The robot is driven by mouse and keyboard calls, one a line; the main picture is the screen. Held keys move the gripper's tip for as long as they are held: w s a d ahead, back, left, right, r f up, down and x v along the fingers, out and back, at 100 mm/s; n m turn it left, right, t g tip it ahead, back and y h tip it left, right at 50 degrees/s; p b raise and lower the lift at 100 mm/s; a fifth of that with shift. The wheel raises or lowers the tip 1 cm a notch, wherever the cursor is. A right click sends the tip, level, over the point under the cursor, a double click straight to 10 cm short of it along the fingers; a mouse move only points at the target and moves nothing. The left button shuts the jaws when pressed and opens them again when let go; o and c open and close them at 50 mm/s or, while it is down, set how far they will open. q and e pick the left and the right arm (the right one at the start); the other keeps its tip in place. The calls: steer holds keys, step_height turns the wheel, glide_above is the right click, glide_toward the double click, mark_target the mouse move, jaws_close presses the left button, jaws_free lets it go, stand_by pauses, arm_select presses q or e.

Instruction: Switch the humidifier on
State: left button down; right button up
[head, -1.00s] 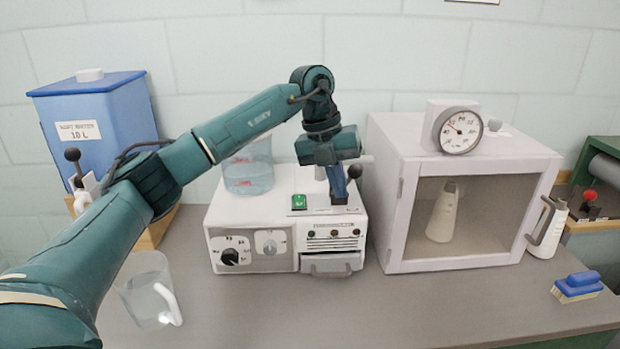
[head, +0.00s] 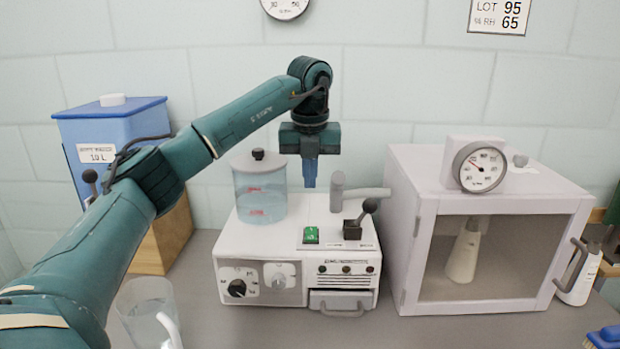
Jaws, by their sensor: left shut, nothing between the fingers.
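The humidifier (head: 232,253) is a white box on the bench with a clear lidded water tank (head: 260,190) on its top left. On its top right are a green switch (head: 311,235) and a black-knobbed lever (head: 367,212) on a dark base. Its front has a black dial (head: 237,288), a pale dial (head: 279,276), small indicator lamps (head: 346,269) and a drawer with a handle. My left gripper (head: 310,184) points down above the humidifier, behind the green switch in the picture, shut and empty, touching nothing visible. My right gripper is not in view.
A white cabinet (head: 408,250) with a glass front and a round gauge (head: 480,167) stands close on the right. A blue tank (head: 110,150) on a wooden stand is at the left. A clear jug (head: 146,312) stands in front left. A grey spout sits behind the lever.

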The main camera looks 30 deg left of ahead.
mark_target(310, 229)
arm_select(q)
steer(key=f, duration=0.3)
steer(key=f+p, duration=0.1)
steer(key=f, duration=0.2)
steer(key=w+f, duration=0.1)
steer(key=f, duration=0.2)
steer(key=shift+w+a+f, duration=0.1)
steer(key=shift+a+f, duration=0.25)
steer(key=shift+f+p, duration=0.3)
steer(key=shift+f, duration=0.35)
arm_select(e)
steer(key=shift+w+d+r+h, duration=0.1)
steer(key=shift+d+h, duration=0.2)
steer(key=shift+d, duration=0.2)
